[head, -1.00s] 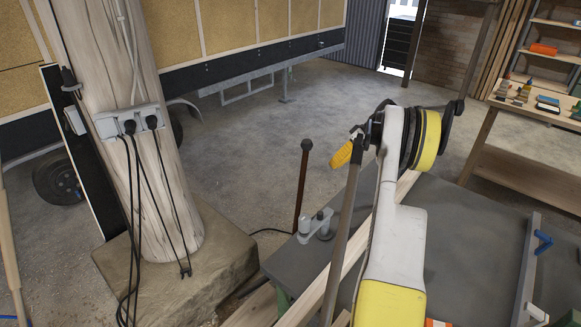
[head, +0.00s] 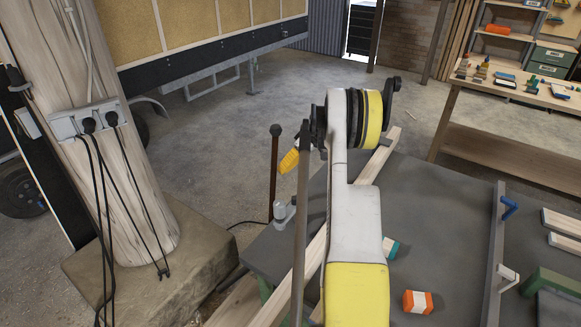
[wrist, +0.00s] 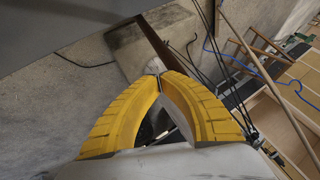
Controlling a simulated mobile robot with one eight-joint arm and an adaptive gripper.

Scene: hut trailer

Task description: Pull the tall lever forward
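A tall, thin dark brown lever with a round black knob (head: 274,150) stands upright beyond the near left edge of the grey-topped table in the head view. My gripper (head: 289,160), with yellow fingers, is close to the right of the lever's upper part, with a gap in the picture. Much of it is hidden by my arm and a grey bar. In the wrist view the ridged yellow fingertips (wrist: 158,74) meet, with a small whitish thing at the tips. A brown rod, apparently the lever (wrist: 150,35), runs behind them. I see no grip on it.
A long grey bar (head: 300,220) rises beside my arm. The grey table (head: 430,215) holds an orange-and-white block (head: 417,302) and a metal rail (head: 490,255). A wooden post (head: 125,170) with cables stands left on a stone base (head: 140,265). The floor behind is clear.

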